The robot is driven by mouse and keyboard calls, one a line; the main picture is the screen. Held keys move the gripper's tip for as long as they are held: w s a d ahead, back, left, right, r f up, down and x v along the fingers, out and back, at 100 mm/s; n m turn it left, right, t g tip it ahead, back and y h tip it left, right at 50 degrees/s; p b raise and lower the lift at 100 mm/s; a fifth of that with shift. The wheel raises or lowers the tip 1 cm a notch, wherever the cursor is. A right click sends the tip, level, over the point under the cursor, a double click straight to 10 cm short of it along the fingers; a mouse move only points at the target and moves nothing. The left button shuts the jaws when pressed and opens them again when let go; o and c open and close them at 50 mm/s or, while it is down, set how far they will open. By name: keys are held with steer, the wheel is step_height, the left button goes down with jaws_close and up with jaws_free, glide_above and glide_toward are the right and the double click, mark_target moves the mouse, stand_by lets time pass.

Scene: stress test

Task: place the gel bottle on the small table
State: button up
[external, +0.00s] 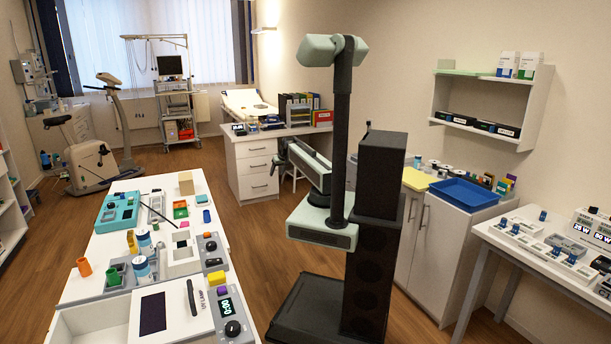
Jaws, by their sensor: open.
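I cannot single out the gel bottle at this size. Two white-and-blue containers (144,241) stand on the long white worktop (75,290) at the left, and small jars and bottles (432,166) stand on the cabinet right of my column. I cannot tell which surface is the small table; a white table with grey legs (487,231) stands at the right. My arm reaches out left of my dark column, towards the desk. My gripper (279,162) is small and dark in front of the desk drawers. It appears open and empty, away from both groups of containers.
A white desk (250,150) with binders stands behind my arm. A blue tray (465,193) and a yellow block (417,179) lie on the cabinet (433,232). An exercise bike (92,166) stands at the far left. Wooden floor is free between worktop and desk.

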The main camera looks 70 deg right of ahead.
steer(key=w+a+f+n+g+y, duration=0.15)
steer(key=w+a, duration=0.35)
steer(key=a, duration=0.8)
steer(key=w+a+f+n+g+y, duration=0.1)
steer(key=w+a+n, duration=0.25)
steer(key=a, duration=1.05)
steer(key=s+a+n+g, duration=0.1)
steer(key=a+n+g, duration=0.1)
steer(key=a, duration=1.7)
steer(key=shift+s+f+n, duration=0.15)
steer(key=shift+s+n, duration=0.25)
steer(key=shift+a+g, duration=0.1)
steer(key=shift+g, duration=0.15)
steer(key=shift+c, duration=1.2)
